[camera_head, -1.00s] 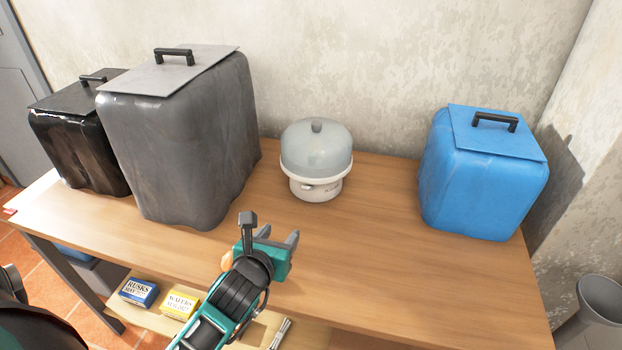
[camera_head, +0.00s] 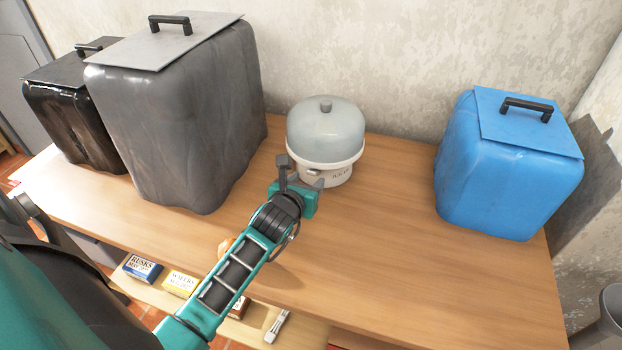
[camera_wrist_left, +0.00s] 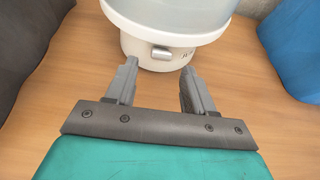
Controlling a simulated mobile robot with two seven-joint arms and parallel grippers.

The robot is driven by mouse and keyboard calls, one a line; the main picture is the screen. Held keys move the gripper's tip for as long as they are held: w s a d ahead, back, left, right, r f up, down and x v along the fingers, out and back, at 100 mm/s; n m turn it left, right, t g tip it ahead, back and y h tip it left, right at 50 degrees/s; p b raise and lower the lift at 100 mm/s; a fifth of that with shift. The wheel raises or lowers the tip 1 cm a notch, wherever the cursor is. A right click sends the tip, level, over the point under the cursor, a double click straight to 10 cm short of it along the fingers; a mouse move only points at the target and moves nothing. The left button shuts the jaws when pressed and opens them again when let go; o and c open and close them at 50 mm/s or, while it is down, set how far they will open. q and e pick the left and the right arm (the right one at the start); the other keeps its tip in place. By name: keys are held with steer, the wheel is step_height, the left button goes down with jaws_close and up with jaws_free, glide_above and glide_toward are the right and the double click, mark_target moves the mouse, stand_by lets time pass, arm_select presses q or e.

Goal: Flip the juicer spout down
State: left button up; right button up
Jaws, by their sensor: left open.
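The juicer (camera_head: 326,136) stands upright on the wooden table, with a white base, a white rim and a clear grey dome with a knob. Its small grey spout (camera_wrist_left: 160,52) shows on the front of the base in the left wrist view; I cannot tell its exact tilt. My left gripper (camera_head: 301,180) is open and empty just in front of the base. In the left wrist view its two fingers (camera_wrist_left: 158,82) point at the base, one to either side of the spout, without visibly holding it. My right gripper is not in view.
A large grey bin (camera_head: 180,120) and a black bin (camera_head: 72,118) stand left of the juicer. A blue bin (camera_head: 505,170) stands to the right. A rough wall is behind. Boxes of rusks (camera_head: 143,268) and wafers (camera_head: 180,283) lie on the lower shelf. The front right tabletop is clear.

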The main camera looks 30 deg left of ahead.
mark_target(314, 173)
arm_select(q)
steer(key=x, duration=0.3)
steer(key=shift+w+f, duration=0.1)
steer(key=shift+w, duration=0.05)
steer(key=shift+w+a+f+b, duration=0.1)
steer(key=shift+w+b, duration=0.2)
